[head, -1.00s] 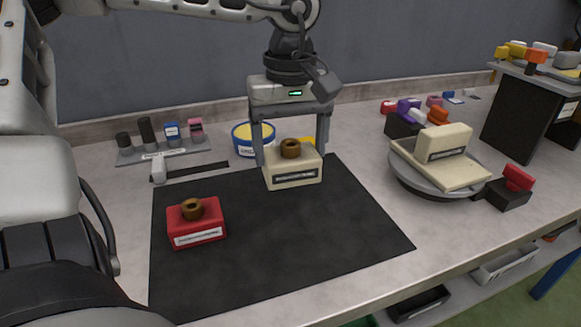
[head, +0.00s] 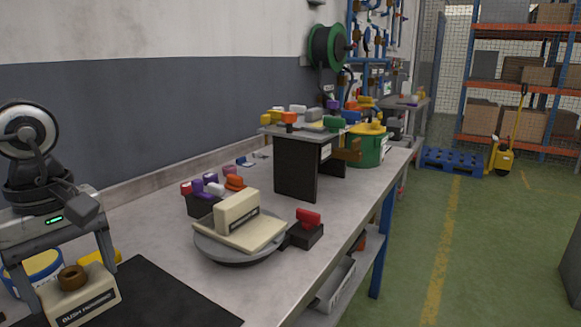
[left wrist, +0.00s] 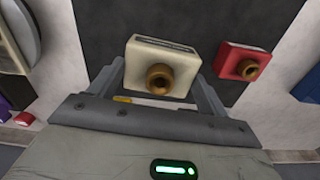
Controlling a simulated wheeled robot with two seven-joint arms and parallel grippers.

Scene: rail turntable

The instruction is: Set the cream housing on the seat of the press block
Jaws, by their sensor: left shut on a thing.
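The cream housing (head: 85,303) is a small block with a brown bush on top and a label on its front. It is at the lower left of the head view, at the black mat. My left gripper (head: 72,282) is shut on it, a finger on either side. In the left wrist view the housing (left wrist: 139,58) sits between the fingers. I cannot tell whether it touches the mat. A cream block with a flat front ledge and a raised, labelled back part (head: 238,214), seemingly the press block, stands on the round grey turntable (head: 205,250). My right gripper is out of view.
A red housing (left wrist: 234,54) lies beside the cream one in the left wrist view. A dark block with a red top (head: 305,233) stands right of the turntable. Behind are a bin of coloured parts (head: 200,205) and a dark raised stand (head: 296,168). The table's front edge is close.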

